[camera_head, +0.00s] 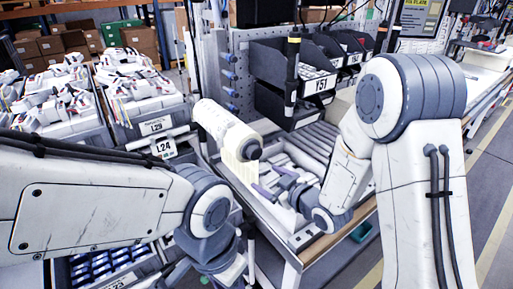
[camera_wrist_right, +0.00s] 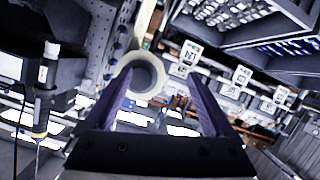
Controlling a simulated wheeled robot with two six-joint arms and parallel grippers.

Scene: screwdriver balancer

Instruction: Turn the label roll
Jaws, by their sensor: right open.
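The label roll (camera_head: 226,132) is a cream-white cylinder on the side of the work stand in the head view, with a dark core at its near end. The right wrist view shows the roll (camera_wrist_right: 149,62) nearly end-on as a pale ring around a grey core. My right gripper (camera_head: 257,180) is open, its purple fingers just below and in front of the roll's near end. In the wrist view the roll appears between the fingers, closer to the left one; contact is not clear. My left arm's wrist shows at lower centre; its fingertips cannot be made out.
A screwdriver (camera_head: 292,72) hangs upright right of the roll. Black bins (camera_head: 282,58) labelled Y51 stand behind it. A roller conveyor (camera_head: 300,150) lies under my right gripper. Crates of white packets (camera_head: 150,108) stand at left. A pegboard with blue pegs is behind the roll.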

